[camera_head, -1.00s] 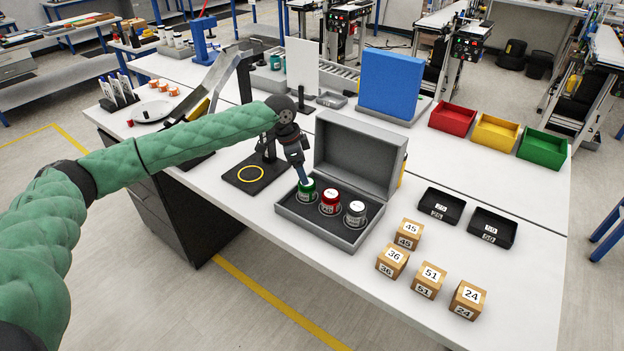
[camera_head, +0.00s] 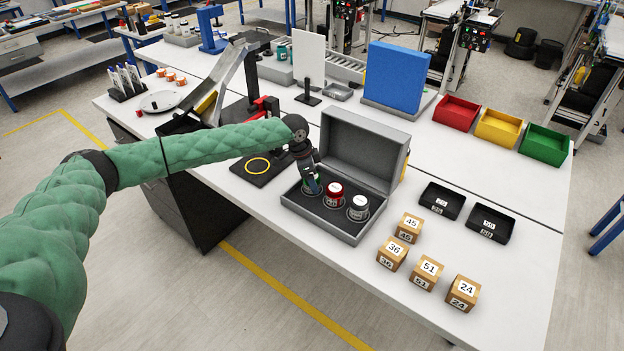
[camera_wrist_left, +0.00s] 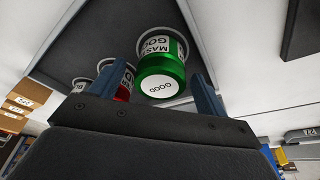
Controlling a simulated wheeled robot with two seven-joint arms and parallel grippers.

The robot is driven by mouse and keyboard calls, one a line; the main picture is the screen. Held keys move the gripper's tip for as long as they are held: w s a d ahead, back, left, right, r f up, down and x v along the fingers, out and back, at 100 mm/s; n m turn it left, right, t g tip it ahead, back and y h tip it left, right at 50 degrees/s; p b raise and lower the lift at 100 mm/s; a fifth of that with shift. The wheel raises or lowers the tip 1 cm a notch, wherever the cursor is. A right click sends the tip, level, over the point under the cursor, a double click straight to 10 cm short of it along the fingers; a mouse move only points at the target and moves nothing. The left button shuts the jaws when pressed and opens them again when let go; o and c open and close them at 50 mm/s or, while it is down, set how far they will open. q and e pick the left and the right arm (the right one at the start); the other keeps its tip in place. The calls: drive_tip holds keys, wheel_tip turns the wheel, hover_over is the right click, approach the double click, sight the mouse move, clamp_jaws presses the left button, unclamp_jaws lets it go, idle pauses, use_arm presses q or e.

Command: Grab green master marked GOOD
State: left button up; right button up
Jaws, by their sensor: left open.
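The green master (camera_wrist_left: 163,75) has a white top label reading GOOD and stands in a grey case. In the left wrist view it lies between the two fingers of my left gripper (camera_wrist_left: 168,90), which is open. In the head view my left gripper (camera_head: 311,184) is down over the green master (camera_head: 309,188) and hides most of it. A red master (camera_head: 334,192) stands beside it, and a grey master (camera_head: 358,208) stands at the right end of the row. The open case (camera_head: 330,222) has its lid raised behind them. My right gripper is not in view.
Several numbered wooden boxes (camera_head: 428,268) stand right of the case, near the front edge. Two black trays (camera_head: 442,200) lie behind them. Red, yellow and green bins (camera_head: 497,127) stand at the back right.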

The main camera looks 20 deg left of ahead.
use_arm(q)
drive_tip(key=shift+f, duration=0.25)
drive_tip(key=shift+c, duration=0.5)
drive_tip(key=c, duration=1.1)
drive_tip(key=shift+r, duration=0.15)
drive_tip(key=shift+c, duration=0.2)
